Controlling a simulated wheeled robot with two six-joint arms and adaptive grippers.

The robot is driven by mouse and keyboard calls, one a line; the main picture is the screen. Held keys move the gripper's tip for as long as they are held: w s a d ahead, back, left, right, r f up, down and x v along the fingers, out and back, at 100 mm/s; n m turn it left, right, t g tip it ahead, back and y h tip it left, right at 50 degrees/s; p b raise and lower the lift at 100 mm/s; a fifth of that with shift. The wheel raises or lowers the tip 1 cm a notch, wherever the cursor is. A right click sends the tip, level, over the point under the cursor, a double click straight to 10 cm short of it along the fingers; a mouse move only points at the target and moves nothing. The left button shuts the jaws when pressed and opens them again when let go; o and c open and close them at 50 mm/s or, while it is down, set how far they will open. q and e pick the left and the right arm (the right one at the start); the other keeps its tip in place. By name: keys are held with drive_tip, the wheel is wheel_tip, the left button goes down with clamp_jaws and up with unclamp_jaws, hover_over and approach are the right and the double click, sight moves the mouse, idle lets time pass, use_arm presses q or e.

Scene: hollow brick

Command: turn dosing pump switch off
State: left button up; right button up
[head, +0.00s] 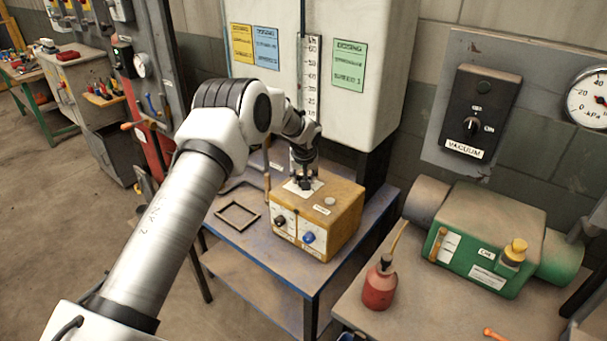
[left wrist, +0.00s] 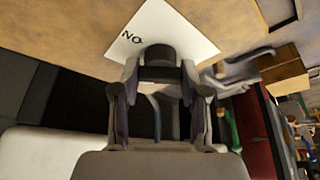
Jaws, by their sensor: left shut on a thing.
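The dosing pump (head: 340,222) is a yellow box on the blue table. My left gripper (head: 304,182) reaches down onto the pump's top from above. In the left wrist view its fingers (left wrist: 160,78) are shut on the knob and hide part of it. I cannot tell the knob's exact angle. The "OFF" mark does not show. My right gripper is not in view.
The pump's front has a black knob (head: 281,221) and a blue knob (head: 308,237). An empty square frame (head: 237,216) lies on the blue table. At right stand a red oil can (head: 379,288) and a green machine (head: 482,240). A vacuum switch (head: 473,127) is on the wall.

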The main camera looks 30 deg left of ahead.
use_arm(q)
drive_tip(key=n+b, duration=0.1)
drive_tip(key=n, duration=0.1)
drive_tip(key=n+g+y+b, duration=0.1)
drive_tip(key=n+b, duration=0.1)
drive_tip(key=n, duration=0.1)
drive_tip(key=shift+f+n+g, duration=0.3)
drive_tip(key=shift+r+n+g+y+b, duration=0.1)
drive_tip(key=shift+n+g+y+b, duration=0.35)
drive_tip(key=shift+n, duration=0.75)
drive_tip(key=shift+n+g, duration=0.45)
drive_tip(key=shift+n, duration=0.65)
drive_tip(key=o, duration=1.1)
drive_tip(key=shift+o, duration=0.2)
drive_tip(key=shift+a, duration=0.15)
drive_tip(key=v, duration=1.2)
drive_tip(key=shift+w, duration=0.15)
